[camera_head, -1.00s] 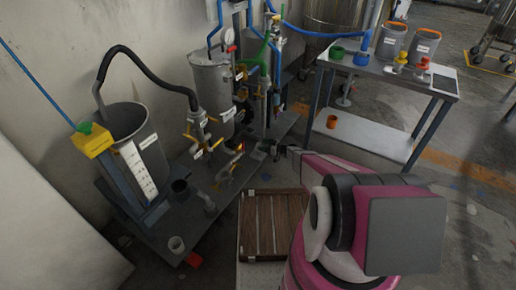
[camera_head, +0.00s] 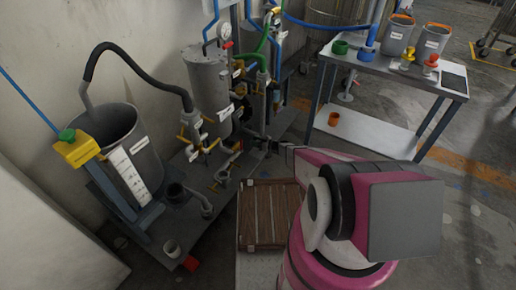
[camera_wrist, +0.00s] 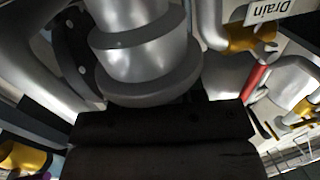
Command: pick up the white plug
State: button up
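I cannot pick out a white plug with certainty. My gripper (camera_head: 268,144) is small and dark in the head view, at the skid's right side near the valves and pipes, well apart from that piece. In the wrist view a dark part of my gripper (camera_wrist: 160,140) fills the lower middle, close to a grey flanged pipe (camera_wrist: 145,55). Its fingertips and any gap between them do not show clearly.
A yellow valve with a "Drain" label (camera_wrist: 268,12) and a red handle (camera_wrist: 256,80) are close by in the wrist view. A grey tank (camera_head: 125,145) stands at left. A wooden pallet (camera_head: 262,215) lies in front; a table (camera_head: 400,75) with buckets stands at right.

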jog(key=shift+r, duration=0.15)
jog(key=shift+r, duration=0.9)
notch_tip(320, 180, up, 2)
jog(key=shift+s+r, duration=0.1)
jog(key=shift+r, duration=0.1)
jog(key=s+a+r, duration=0.3)
jog(key=s+r, duration=0.4)
jog(key=s, duration=0.4)
jog(key=r, duration=0.6)
jog(key=shift+a, duration=0.2)
